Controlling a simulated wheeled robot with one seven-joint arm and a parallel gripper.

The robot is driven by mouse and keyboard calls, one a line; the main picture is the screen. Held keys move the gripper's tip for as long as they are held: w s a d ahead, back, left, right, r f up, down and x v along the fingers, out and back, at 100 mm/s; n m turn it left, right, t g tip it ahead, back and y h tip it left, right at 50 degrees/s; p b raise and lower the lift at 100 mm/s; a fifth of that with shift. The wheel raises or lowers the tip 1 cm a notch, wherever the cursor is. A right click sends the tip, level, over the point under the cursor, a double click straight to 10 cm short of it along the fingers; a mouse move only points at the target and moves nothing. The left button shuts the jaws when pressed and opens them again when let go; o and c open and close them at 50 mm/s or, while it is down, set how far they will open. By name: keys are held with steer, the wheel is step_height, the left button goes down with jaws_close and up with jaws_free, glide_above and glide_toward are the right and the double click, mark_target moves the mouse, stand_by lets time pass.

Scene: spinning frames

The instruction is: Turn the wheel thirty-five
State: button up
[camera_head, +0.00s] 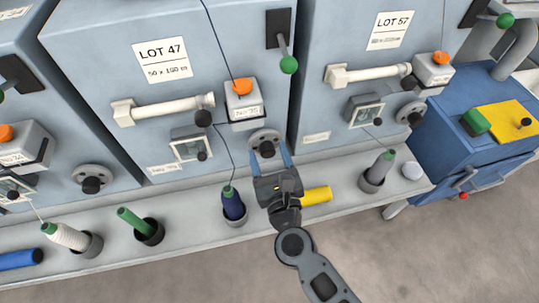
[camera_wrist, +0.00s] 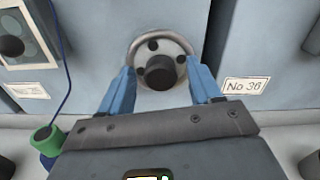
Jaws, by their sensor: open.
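The wheel (camera_head: 264,139), a round grey disc with a dark knob at its centre, is on the lower right front of the blue-grey machine marked LOT 47 (camera_head: 160,60). In the wrist view the wheel (camera_wrist: 169,48) is near the top middle, with small dark holes around its hub. My gripper (camera_head: 268,155) is open, its blue fingers pointing at the wheel. In the wrist view its fingertips (camera_wrist: 160,75) are on either side of the wheel; I cannot tell whether they touch it. A tag on the box with the orange button (camera_head: 243,87) appears to read No 35.
A plate marked No 36 (camera_wrist: 245,86) is on the machine to the right. Below, a shelf (camera_head: 190,215) holds a blue spool (camera_head: 233,205) left of my gripper and a yellow spool (camera_head: 316,195) right of it. A thread (camera_head: 216,40) runs down to the blue spool.

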steer(key=shift+c, duration=0.2)
steer(key=c, duration=1)
